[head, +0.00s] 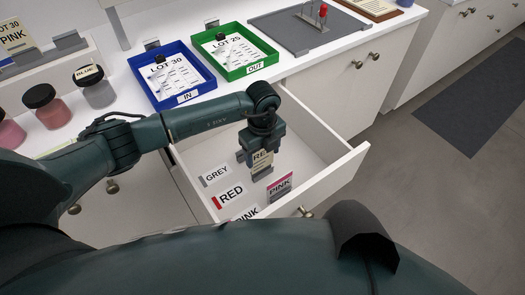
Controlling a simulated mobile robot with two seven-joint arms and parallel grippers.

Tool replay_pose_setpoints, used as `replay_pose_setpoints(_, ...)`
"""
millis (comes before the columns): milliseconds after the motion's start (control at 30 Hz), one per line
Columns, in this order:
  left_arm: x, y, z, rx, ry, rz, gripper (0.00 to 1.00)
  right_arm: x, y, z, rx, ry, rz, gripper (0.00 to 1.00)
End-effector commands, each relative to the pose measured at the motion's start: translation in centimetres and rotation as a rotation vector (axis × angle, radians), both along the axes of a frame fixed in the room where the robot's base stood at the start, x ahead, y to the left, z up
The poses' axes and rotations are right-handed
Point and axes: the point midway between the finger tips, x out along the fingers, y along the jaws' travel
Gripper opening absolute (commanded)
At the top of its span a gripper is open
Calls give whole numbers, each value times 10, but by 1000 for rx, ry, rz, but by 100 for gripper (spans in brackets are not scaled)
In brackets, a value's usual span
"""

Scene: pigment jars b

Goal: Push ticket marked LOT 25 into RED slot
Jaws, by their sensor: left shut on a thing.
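My left gripper (262,148) is inside the open drawer (318,140), pointing down and shut on a cream ticket (262,161). The RED label (230,195) lies on the drawer floor to the left, between the GREY label (215,175) and a partly hidden PINK label (246,212). My right gripper is not in view.
On the counter are a blue IN tray (206,92) with a LOT 30 sheet and a green OUT tray (272,66) with a LOT 25 sheet. Jars (97,88) stand at left. The drawer's right part is clear.

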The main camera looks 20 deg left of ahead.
Motion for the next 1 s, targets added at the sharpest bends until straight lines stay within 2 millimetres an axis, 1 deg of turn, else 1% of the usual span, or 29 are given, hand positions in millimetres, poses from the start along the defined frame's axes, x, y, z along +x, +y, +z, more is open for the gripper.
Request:
replay_pose_setpoints(300,0,0,-10,0,0,0,46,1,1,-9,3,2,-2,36)
replay_pose_setpoints(600,0,0,-19,0,0,0,46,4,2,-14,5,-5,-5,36)
replay_pose_setpoints(1000,0,0,-31,0,0,0,46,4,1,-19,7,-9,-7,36)
